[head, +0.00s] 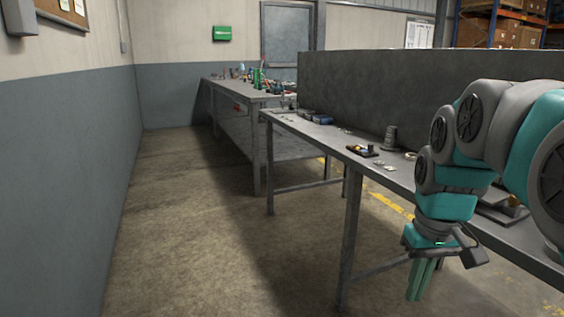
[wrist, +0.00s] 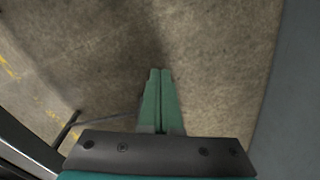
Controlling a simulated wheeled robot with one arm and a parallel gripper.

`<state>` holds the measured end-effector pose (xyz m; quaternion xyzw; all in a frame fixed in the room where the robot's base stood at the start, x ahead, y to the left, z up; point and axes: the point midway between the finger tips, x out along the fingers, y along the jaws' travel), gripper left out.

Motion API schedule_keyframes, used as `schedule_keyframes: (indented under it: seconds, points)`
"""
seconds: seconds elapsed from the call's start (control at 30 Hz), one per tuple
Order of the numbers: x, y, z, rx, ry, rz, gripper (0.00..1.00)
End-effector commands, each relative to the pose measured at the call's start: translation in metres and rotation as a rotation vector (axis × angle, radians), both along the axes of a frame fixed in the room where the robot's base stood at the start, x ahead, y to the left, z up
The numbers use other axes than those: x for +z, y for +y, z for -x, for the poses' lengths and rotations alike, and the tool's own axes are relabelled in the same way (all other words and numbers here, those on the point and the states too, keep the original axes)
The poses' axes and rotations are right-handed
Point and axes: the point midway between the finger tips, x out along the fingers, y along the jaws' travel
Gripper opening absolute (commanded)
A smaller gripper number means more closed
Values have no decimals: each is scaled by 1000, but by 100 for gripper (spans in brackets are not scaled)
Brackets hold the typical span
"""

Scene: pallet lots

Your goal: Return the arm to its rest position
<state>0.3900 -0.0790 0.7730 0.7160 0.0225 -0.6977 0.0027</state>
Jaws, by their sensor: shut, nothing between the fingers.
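My gripper (head: 421,280) hangs at the lower right in the head view, with its green fingers pointing down. It is beside the near edge of the long grey table (head: 325,136), over the open floor. In the wrist view my gripper (wrist: 160,72) shows its two fingers side by side and touching, with nothing between them. Below the fingertips there is only concrete floor. My arm is bent at the right side of the head view and covers part of the table.
A workbench (head: 243,92) with tools is farther back. A wall (head: 60,150) runs along the left. The floor (head: 190,220) between wall and table is clear.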

Motion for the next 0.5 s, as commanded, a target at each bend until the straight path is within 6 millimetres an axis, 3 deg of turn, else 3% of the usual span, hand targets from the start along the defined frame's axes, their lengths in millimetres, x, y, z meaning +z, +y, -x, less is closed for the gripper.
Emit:
schedule_keyframes:
  seconds: [0.03, 0.2, 0.5]
  points:
    - [-11, 14, 17, 10, 17, 1, 0]
    - [-52, 48, 74, 15, 74, 9, 0]
    - [-119, 76, 170, -17, 164, 25, 0]
